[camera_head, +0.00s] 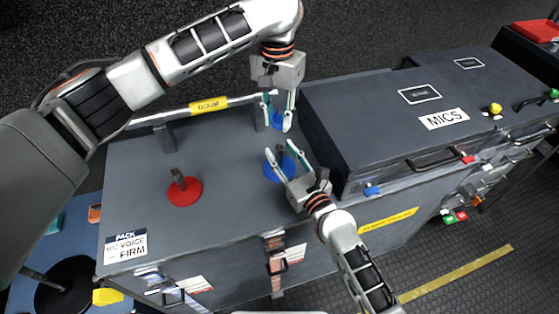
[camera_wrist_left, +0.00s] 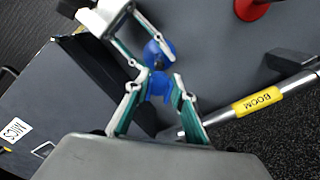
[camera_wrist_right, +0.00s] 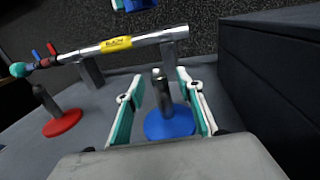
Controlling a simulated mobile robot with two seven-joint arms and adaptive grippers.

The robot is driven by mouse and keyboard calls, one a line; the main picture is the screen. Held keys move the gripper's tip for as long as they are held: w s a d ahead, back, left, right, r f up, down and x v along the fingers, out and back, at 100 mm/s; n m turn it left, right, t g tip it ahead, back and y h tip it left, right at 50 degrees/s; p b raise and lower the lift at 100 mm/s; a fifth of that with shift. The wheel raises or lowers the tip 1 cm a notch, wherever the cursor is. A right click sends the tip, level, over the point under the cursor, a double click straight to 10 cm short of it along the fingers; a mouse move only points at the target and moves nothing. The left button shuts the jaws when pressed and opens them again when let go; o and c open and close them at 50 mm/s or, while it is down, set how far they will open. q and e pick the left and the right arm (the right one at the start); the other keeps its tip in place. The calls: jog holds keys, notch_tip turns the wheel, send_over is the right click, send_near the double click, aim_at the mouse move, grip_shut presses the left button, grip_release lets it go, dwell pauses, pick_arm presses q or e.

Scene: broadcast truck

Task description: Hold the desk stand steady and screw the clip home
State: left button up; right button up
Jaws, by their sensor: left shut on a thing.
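The blue desk stand, a round blue base (camera_head: 281,172) with a short dark upright post (camera_wrist_right: 161,92), stands on the grey case top. Its base also shows in the left wrist view (camera_wrist_left: 158,50). My right gripper (camera_head: 277,152) is open, its fingers on either side of the post with gaps showing in the right wrist view (camera_wrist_right: 158,88). My left gripper (camera_head: 279,102) is shut on the blue clip (camera_head: 278,120), held above and behind the stand, apart from the post. The clip shows between the fingers in the left wrist view (camera_wrist_left: 160,86) and at the top edge of the right wrist view (camera_wrist_right: 134,5).
A red stand (camera_head: 184,192) with a dark post is to the left. A boom pole (camera_head: 209,105) with a yellow label lies along the back on supports. A tall dark MICS case (camera_head: 390,120) stands close on the right. The case top's front left is clear.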

jog(key=shift+x, duration=0.8)
grip_shut()
pick_arm(q)
send_over(278, 150)
jog(key=shift+f, duration=2.5)
jog(key=shift+f, duration=0.85)
jog(key=shift+f, duration=0.6)
